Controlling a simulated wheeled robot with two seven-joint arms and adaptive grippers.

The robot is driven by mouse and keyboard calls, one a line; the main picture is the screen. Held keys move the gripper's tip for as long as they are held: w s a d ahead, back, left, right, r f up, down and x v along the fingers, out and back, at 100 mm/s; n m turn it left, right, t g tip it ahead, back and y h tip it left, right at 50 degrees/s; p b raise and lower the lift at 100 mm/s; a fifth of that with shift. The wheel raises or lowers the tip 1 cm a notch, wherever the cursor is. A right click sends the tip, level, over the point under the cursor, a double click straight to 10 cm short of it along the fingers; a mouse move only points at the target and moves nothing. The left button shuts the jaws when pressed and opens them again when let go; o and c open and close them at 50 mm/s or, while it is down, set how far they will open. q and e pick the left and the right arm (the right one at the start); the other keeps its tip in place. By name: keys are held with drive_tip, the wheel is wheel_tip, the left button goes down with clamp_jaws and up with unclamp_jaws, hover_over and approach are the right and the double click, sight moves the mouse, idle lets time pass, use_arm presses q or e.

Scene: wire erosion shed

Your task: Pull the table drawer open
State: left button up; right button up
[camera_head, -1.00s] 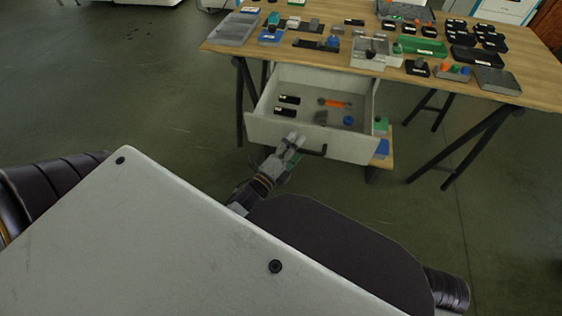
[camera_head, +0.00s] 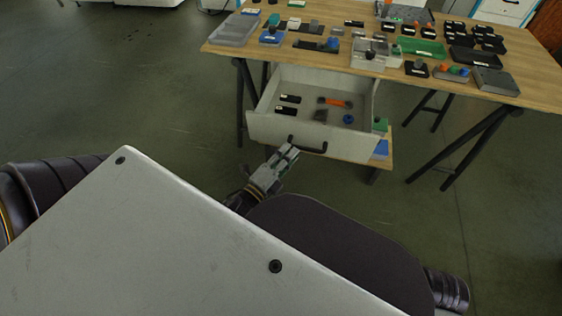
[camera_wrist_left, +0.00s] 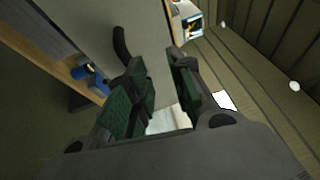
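The white table drawer (camera_head: 352,146) stands pulled out under the wooden table (camera_head: 330,56), with its inside visible from above. Its dark bar handle (camera_head: 312,149) is on the front panel. My left gripper (camera_head: 288,152) is just in front of the panel, close to the left end of the handle. In the left wrist view the fingers of the left gripper (camera_wrist_left: 158,82) are apart with nothing between them. There the handle (camera_wrist_left: 120,45) lies beyond and left of the fingers, outside the gap, by the pale drawer front (camera_wrist_left: 147,38). My right gripper is not in view.
In the drawer lie black blocks (camera_head: 288,99), an orange-handled tool (camera_head: 336,103) and a blue ring (camera_head: 348,119). A lower shelf (camera_head: 377,162) holds green and blue items at right. Black trestle legs (camera_head: 470,145) flank it. Floor at left is clear.

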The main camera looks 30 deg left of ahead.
use_arm(q)
drive_tip(key=shift+s+a+f, duration=0.1)
drive_tip(key=shift+s+f, duration=0.05)
drive_tip(key=shift+s, duration=0.6)
drive_tip(key=shift+s+a+f, duration=0.1)
drive_tip(key=shift+s+f, duration=0.05)
drive_tip(key=shift+s, duration=0.6)
drive_tip(key=shift+p, duration=0.5)
drive_tip(key=shift+o, duration=0.3)
